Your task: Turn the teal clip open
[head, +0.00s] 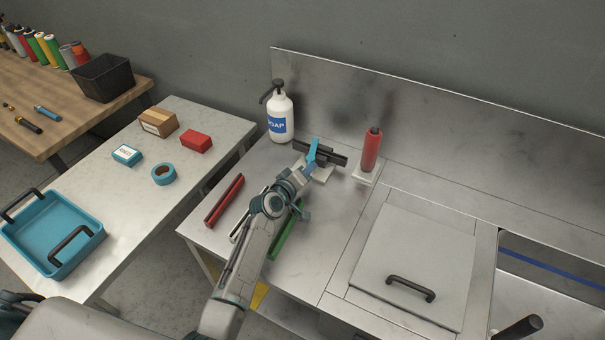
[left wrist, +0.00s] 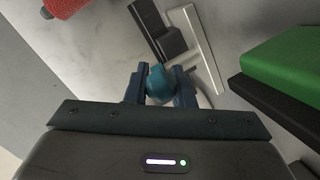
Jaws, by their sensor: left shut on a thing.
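The teal clip (head: 313,150) stands up at a dark bar (head: 335,158) on a small pale base on the metal counter in the head view. My left gripper (head: 302,172) reaches it from the front. In the left wrist view my left gripper (left wrist: 159,88) is shut on the rounded end of the teal clip (left wrist: 157,80), one blue finger on each side. The rest of the clip is hidden by the gripper there. I cannot tell the clip's exact angle.
The white soap bottle (head: 280,115) stands left of the clip and a red bottle (head: 371,150) stands right. A red bar (head: 224,200) and a green bar (head: 286,232) lie near my left arm. A lid with a black handle (head: 411,288) is at front right.

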